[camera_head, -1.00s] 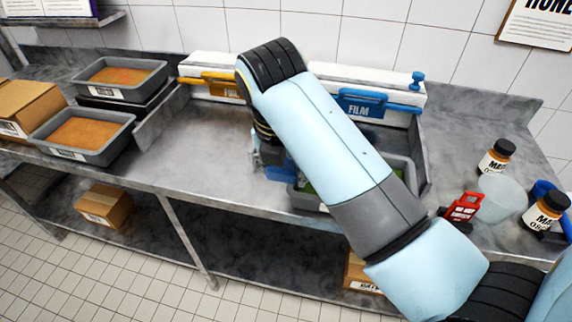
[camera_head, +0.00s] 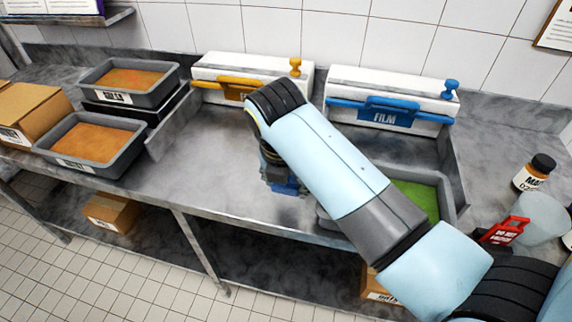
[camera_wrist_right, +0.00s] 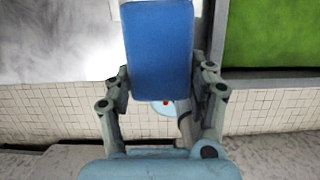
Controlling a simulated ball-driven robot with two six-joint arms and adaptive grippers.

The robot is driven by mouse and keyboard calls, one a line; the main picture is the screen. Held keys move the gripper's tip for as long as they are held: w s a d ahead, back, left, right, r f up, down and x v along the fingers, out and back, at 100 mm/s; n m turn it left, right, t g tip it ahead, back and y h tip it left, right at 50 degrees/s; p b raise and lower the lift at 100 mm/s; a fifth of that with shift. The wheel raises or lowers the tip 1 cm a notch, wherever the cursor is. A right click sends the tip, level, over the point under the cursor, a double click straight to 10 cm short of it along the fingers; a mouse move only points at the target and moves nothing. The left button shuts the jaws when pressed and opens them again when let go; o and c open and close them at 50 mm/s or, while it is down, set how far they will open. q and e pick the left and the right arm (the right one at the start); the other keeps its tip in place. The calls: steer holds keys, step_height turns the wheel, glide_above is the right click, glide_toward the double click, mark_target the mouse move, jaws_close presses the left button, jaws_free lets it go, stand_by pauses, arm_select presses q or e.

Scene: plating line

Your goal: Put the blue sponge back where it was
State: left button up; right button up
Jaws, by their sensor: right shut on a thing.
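The blue sponge (camera_wrist_right: 158,50) fills the space between the fingers of my right gripper (camera_wrist_right: 160,85) in the right wrist view. The gripper is shut on it. In the head view only a small blue part of the sponge (camera_head: 285,187) shows below my right wrist, near the front of the steel counter (camera_head: 190,180). My forearm hides most of the gripper there, and I cannot tell whether the sponge touches the counter. My left gripper is not in view.
A grey tray with green contents (camera_head: 418,198) lies right of the sponge, partly behind my arm. Two film dispensers, orange-handled (camera_head: 215,70) and blue-handled (camera_head: 350,80), stand at the wall. Grey trays of orange food (camera_head: 120,158) are at left.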

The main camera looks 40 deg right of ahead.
steer(key=shift+w+f, duration=0.25)
steer(key=shift+f, duration=0.45)
glide_above(287, 210)
step_height(287, 210, down, 4)
steer(key=shift+a+f, duration=0.15)
steer(key=shift+f, duration=0.7)
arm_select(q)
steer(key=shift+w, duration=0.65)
arm_select(e)
steer(key=shift+f, duration=0.25)
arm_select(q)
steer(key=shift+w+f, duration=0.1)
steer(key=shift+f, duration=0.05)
arm_select(e)
steer(key=shift+f, duration=0.45)
steer(key=shift+s+f, duration=0.1)
steer(key=shift+s, duration=0.1)
